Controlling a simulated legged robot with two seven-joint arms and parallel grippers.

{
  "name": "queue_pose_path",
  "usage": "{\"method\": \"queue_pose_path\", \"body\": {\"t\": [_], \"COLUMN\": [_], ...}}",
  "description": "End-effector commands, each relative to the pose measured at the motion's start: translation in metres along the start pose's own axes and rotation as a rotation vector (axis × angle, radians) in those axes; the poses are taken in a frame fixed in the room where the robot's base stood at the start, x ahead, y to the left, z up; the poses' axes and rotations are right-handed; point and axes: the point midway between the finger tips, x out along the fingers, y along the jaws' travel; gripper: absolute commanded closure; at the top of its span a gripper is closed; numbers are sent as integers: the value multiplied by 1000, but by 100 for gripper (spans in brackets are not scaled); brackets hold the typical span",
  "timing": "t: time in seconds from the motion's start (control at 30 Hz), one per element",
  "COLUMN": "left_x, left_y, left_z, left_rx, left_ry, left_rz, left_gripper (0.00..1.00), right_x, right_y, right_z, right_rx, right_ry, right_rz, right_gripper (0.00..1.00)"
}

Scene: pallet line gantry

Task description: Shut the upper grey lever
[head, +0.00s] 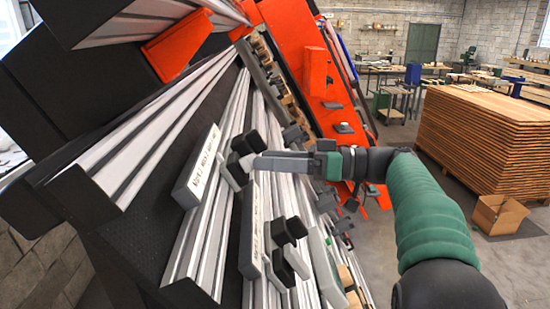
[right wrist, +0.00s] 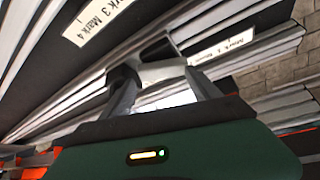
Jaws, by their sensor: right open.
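The upper grey lever (head: 235,171) is a light grey arm with black knobs beside it, next to the upper grey labelled block (head: 198,170) on the tilted rack. My right gripper (head: 262,161) comes in from the right with its fingertips close at the lever's knobs. In the right wrist view the same gripper (right wrist: 157,82) has its two fingers apart, with a light grey lever piece (right wrist: 160,70) between or just beyond the tips. I cannot tell if they touch. A lower lever (head: 297,262) with black knobs stands beside a second labelled block (head: 250,232). My left gripper is not seen.
Metal rails (head: 190,250) run along the dark rack around the levers. An orange panel (head: 298,50) stands behind, and an orange bracket (head: 178,45) juts out at upper left. A stack of wooden boards (head: 485,140) and a cardboard box (head: 498,214) stand at right on open floor.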

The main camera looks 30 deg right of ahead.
Motion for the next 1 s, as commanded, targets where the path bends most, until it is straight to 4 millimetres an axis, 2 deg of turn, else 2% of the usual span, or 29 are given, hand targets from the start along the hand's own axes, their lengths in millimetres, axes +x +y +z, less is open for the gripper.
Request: {"method": "queue_pose_path", "body": {"t": [0.07,0.53,1.0], "left_x": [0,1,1], "left_y": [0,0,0], "left_z": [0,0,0], "left_rx": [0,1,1], "left_ry": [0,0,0], "left_rz": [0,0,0], "left_gripper": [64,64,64], "right_x": [7,8,9], "right_y": [-4,1,1], "right_z": [3,6,6], "right_rx": [0,8,9], "right_ry": [-9,-12,-13], "right_rz": [-25,-25,-26], "right_gripper": [37,99,100]}}
